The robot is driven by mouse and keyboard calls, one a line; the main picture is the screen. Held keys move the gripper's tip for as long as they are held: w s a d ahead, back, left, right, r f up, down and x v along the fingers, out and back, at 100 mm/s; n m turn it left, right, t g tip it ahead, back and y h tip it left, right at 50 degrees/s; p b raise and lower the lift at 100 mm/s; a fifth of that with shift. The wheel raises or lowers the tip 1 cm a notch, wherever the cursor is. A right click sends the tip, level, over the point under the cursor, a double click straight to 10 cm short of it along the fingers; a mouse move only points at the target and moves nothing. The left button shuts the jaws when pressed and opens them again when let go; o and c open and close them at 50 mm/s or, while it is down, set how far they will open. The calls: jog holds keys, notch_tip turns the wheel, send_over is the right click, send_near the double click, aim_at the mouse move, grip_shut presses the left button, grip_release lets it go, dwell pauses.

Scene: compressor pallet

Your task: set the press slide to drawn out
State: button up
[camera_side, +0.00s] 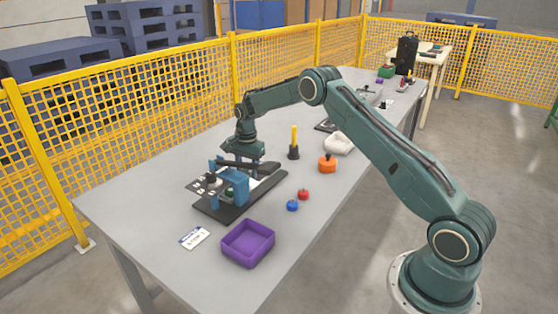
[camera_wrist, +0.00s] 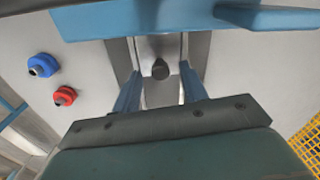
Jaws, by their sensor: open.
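The press (camera_side: 234,187) is a blue frame on a dark base plate near the front of the table. In the wrist view its blue crosspiece (camera_wrist: 150,20) runs across the top. The press slide (camera_wrist: 158,48) shows as a light metal strip under this crosspiece, with a dark rounded knob (camera_wrist: 160,69) on it. My gripper (camera_side: 242,160) is low over the back side of the press. In the wrist view my gripper (camera_wrist: 160,72) is open, one finger on each side of the knob, with gaps visible. How far the slide is drawn out is hard to tell.
A purple tray (camera_side: 247,256) and a white label card (camera_side: 194,237) lie in front. A blue knob (camera_side: 292,205) and a red knob (camera_side: 303,194) are to the right. A yellow-handled tool (camera_side: 294,142) stands behind, near an orange part (camera_side: 327,163). Yellow fencing (camera_side: 130,110) runs behind the table.

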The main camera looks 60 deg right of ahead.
jog(key=shift+f, duration=0.5)
grip_shut()
jog(key=d, duration=1)
jog(key=shift+d+r, duration=0.1)
jog(key=shift+d, duration=0.2)
grip_release()
jog(key=shift+d, duration=0.1)
